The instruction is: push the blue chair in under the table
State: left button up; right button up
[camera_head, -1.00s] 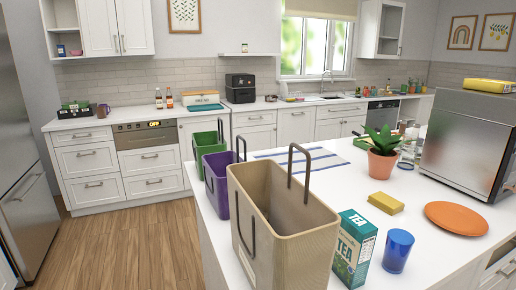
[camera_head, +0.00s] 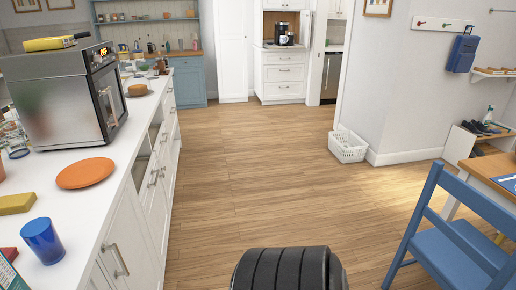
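The blue chair (camera_head: 447,252) is at the lower right of the head view, cut off by the right and bottom edges. It stands upright on the wooden floor, and its seat, backrest and a front leg show in part. The table (camera_head: 482,168) with a wooden top and a white leg is at the right edge, just behind the chair in the picture. Most of the table is outside the frame, and I cannot tell how far the seat is from it. Neither of my grippers shows.
A white counter (camera_head: 95,215) runs along the left with a microwave oven (camera_head: 60,100) on it. A white laundry basket (camera_head: 348,144) stands on the floor by the wall corner. A low shoe shelf (camera_head: 462,145) is behind the table. The wooden floor between is clear.

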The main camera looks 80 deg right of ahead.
aim_at(456, 254)
jog(key=z, duration=4.15)
